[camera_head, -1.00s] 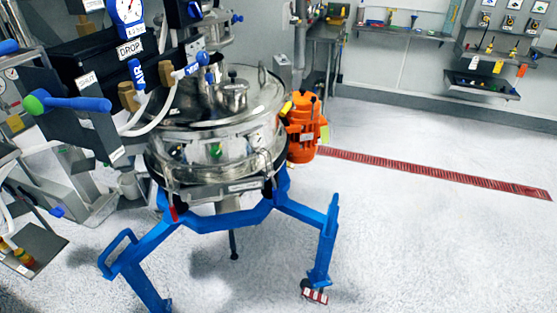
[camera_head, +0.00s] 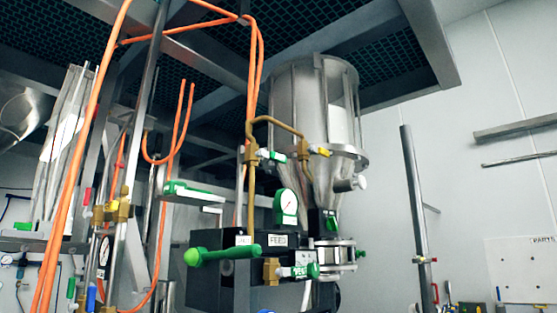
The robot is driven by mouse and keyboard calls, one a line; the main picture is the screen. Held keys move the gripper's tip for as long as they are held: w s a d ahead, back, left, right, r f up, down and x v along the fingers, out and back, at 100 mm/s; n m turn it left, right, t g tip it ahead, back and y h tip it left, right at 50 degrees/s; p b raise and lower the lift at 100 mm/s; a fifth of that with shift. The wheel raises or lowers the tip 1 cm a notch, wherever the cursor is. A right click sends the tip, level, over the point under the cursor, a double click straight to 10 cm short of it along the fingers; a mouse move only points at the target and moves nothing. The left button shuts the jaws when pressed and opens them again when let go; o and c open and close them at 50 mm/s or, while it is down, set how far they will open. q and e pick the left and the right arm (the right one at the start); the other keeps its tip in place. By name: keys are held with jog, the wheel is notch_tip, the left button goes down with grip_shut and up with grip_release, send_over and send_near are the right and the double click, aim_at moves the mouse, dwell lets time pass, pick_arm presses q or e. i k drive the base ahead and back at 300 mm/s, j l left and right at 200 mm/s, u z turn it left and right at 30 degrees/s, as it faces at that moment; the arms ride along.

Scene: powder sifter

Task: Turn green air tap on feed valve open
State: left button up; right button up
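The black feed valve box (camera_head: 225,285) carries a white label reading FEED and sits in the lower middle of the head view. A small tap with a brass body (camera_head: 271,271) is on its front right. The tap's green-ended handle (camera_head: 305,271), with a white tag, points right, roughly level. A larger green lever (camera_head: 222,254) with a round knob sticks out to the left on the same box. A green-rimmed gauge (camera_head: 286,203) stands above it. Neither of my grippers is in view.
A steel hopper (camera_head: 315,105) stands above the valve. Orange hoses (camera_head: 75,180) hang at the left. A grey post (camera_head: 416,215) stands at the right. Ceiling grating is overhead.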

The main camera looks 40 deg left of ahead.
aim_at(272, 155)
jog(key=u, duration=0.35)
jog(key=l+u, duration=0.2)
jog(key=u, duration=0.25)
jog(key=i+l+u, duration=0.1)
jog(key=l+u, duration=0.15)
jog(key=u, duration=0.15)
jog(key=l+u, duration=0.2)
jog(key=u, duration=0.25)
jog(key=l+u, duration=0.2)
jog(key=u, duration=0.25)
